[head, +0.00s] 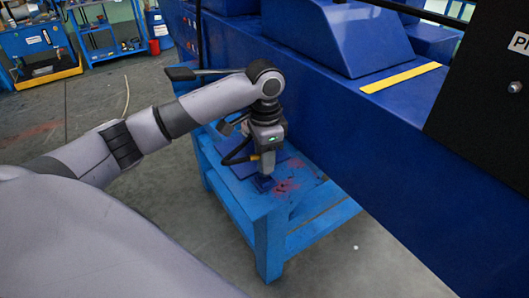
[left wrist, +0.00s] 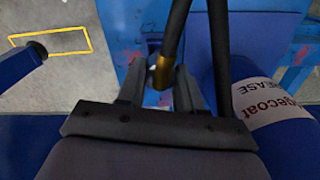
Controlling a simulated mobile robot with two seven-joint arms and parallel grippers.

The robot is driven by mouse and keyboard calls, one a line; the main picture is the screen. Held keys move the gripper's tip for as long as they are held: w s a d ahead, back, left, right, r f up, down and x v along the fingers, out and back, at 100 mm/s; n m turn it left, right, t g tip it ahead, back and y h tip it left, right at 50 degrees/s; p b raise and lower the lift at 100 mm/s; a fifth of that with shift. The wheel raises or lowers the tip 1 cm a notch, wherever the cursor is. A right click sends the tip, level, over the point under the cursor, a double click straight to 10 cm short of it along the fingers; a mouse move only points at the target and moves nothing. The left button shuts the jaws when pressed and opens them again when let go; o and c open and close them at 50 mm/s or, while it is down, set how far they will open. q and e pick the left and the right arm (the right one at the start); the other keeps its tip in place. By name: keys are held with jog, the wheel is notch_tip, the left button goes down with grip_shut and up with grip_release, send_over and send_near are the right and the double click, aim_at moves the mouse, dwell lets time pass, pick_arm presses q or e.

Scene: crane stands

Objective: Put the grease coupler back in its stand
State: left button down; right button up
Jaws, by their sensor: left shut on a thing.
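My left gripper (head: 267,168) points down over a low blue table and is shut on the grease coupler. In the left wrist view the coupler (left wrist: 160,72) is a brass-coloured fitting on the end of a black hose (left wrist: 175,30), between the two fingers (left wrist: 160,92). In the head view a short piece of the brass fitting (head: 254,157) shows beside the gripper. A small dark blue block (head: 264,184), possibly the stand, is on the tabletop just below the fingers. I cannot tell whether the coupler touches it. My right gripper is not in view.
The blue table (head: 238,190) has reddish stains on top. A large blue machine (head: 350,120) with a yellow strip stands close on the right. A blue drum with a white label (left wrist: 275,112) is beside the gripper in the left wrist view. Grey floor is open at left.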

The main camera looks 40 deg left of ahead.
pick_arm(q)
jog(key=shift+f, duration=0.1)
dwell(0.4)
jog(key=shift+f, duration=1)
jog(key=c, duration=0.7)
grip_release()
jog(key=shift+o, duration=0.2)
jog(key=shift+f, duration=0.1)
jog(key=shift+r+p, duration=0.45)
jog(key=shift+r, duration=2.1)
jog(key=shift+r, duration=3.6)
